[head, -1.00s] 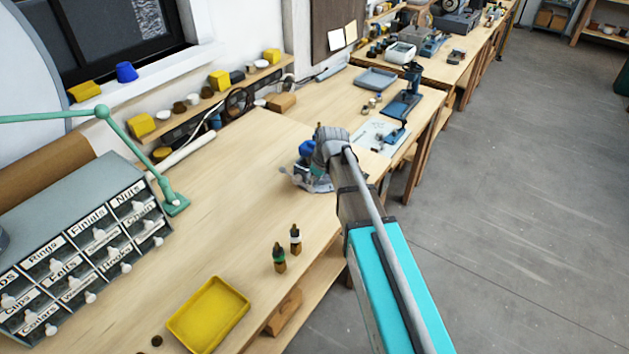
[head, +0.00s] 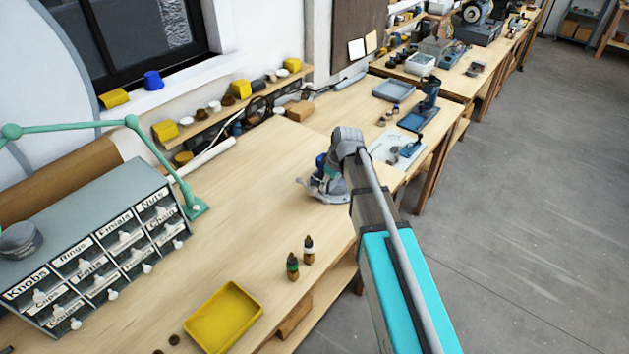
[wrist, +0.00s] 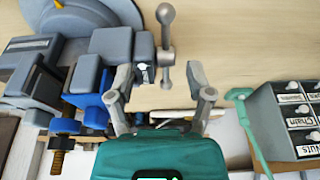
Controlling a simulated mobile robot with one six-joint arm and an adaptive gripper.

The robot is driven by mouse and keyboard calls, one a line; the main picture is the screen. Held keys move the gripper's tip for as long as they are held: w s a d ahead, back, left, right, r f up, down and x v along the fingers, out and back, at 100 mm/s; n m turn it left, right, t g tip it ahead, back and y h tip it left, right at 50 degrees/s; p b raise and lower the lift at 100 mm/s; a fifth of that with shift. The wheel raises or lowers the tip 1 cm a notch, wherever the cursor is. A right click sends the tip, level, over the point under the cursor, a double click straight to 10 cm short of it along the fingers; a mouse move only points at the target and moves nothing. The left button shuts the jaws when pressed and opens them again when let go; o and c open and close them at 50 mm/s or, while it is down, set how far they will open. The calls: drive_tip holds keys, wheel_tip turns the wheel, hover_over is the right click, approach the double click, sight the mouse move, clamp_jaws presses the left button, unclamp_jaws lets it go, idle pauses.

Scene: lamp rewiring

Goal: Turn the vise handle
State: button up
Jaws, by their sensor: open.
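The vise (wrist: 38,70), grey with blue parts, fills the upper left of the wrist view. Its handle (wrist: 166,48) is a short grey bar with a ball at each end, at the vise's right side. My gripper (wrist: 160,80) is open, its two grey fingers spread. The handle's lower ball appears between the fingers; I cannot tell whether anything touches. In the head view the vise (head: 318,190) sits on the workbench, partly hidden behind my arm, and the handle is not clear there.
The workbench (head: 235,200) is mostly bare left of the vise. A labelled drawer cabinet (head: 105,190) with a green lamp arm (head: 160,155) stands to the left. Two small bottles (head: 300,258) and a yellow tray (head: 223,318) lie near the front edge.

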sight(299, 180)
drive_tip(key=w+a+r+n+g+h+p, duration=0.2)
drive_tip(key=w+a+r+g+p, duration=0.1)
drive_tip(key=w+a+r+p, duration=0.5)
drive_tip(key=shift+a+n, duration=0.3)
drive_tip(key=shift+a, duration=0.15)
drive_tip(key=shift+w+f, duration=0.1)
drive_tip(key=shift+f, duration=0.1)
drive_tip(key=f+b, duration=0.4)
drive_tip(key=s+f+b, duration=0.1)
drive_tip(key=f+b, duration=0.8)
drive_tip(key=shift+s+a+f+b, duration=0.2)
drive_tip(key=shift+s+a+b, duration=0.15)
drive_tip(key=shift+b, duration=0.05)
idle(0.5)
clamp_jaws()
